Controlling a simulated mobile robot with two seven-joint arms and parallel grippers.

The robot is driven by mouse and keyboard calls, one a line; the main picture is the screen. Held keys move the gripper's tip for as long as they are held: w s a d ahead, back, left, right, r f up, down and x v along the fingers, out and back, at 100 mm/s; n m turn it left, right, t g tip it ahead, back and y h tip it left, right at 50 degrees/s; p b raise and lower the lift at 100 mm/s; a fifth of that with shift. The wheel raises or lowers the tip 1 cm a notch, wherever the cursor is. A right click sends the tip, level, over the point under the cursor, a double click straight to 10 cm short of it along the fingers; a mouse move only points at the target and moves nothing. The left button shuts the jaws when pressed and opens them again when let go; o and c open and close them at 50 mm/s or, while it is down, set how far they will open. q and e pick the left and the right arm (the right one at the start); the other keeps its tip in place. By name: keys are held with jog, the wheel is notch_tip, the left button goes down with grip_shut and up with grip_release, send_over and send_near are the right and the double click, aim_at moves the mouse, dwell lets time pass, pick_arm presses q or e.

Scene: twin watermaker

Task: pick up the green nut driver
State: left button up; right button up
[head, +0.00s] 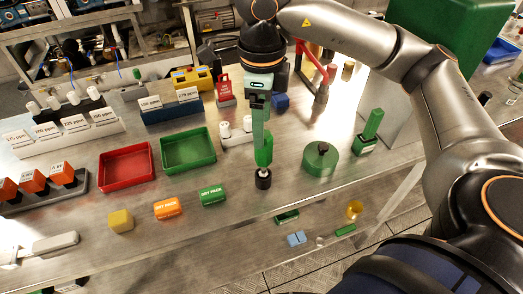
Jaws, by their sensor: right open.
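The green nut driver (264,150) is near the middle of the steel bench in the head view. It looks upright, with a long green handle, a short pale shaft and a black round piece (263,180) at its lower end. My right gripper (260,101) points down from above at the top of the handle. Its jaws are open and overlap the handle top in this view; I cannot tell whether they touch it. My left gripper is not in view.
A red tray (126,184) and a green tray (188,168) lie to the left. Orange (167,208) and green (213,195) dry packs and a yellow block (121,220) sit near the front edge. A round green container (320,159) and an upright green piece (372,125) stand to the right.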

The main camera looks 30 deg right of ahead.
aim_at(263, 152)
notch_tip(263, 152, down, 3)
jog(key=shift+r, duration=0.1)
jog(key=f, duration=0.4)
jog(key=shift+s+f+p, duration=0.15)
jog(key=shift+s+p, duration=0.15)
jog(key=shift+s, duration=0.1)
jog(key=shift+f, duration=0.45)
grip_shut()
